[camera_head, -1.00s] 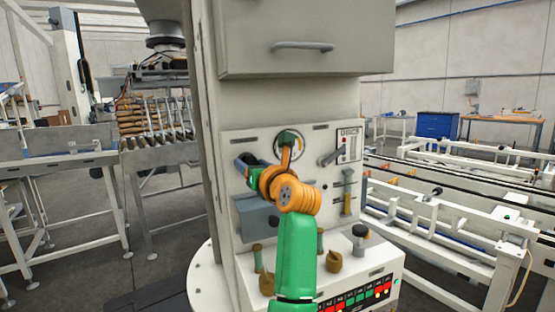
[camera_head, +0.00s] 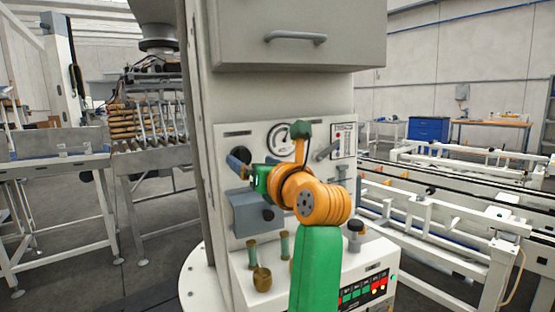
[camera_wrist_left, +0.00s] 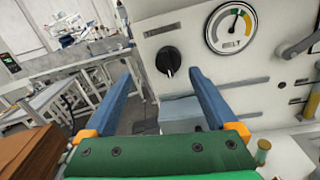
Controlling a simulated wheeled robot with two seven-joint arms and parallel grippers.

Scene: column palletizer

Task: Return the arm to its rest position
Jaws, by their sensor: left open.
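My left arm, green and orange, reaches up from the bottom of the head view toward a pale control panel (camera_head: 260,137). My left gripper (camera_head: 239,166) is seen edge-on there, with a blue finger in front of the panel's dark rotary knob. In the left wrist view the left gripper (camera_wrist_left: 160,75) is open, its two blue fingers wide apart with nothing between them. The black knob (camera_wrist_left: 168,61) lies beyond the fingertips and looks apart from them. A round gauge (camera_wrist_left: 230,28) sits to its upper right. My right gripper is not in view.
A grey box (camera_head: 250,213) juts from the panel below the gripper. A lever (camera_head: 327,150) and small posts (camera_head: 251,252) stand out nearby. A cabinet with a handle (camera_head: 295,38) overhangs above. Conveyor frames (camera_head: 440,240) stand at right, more at left.

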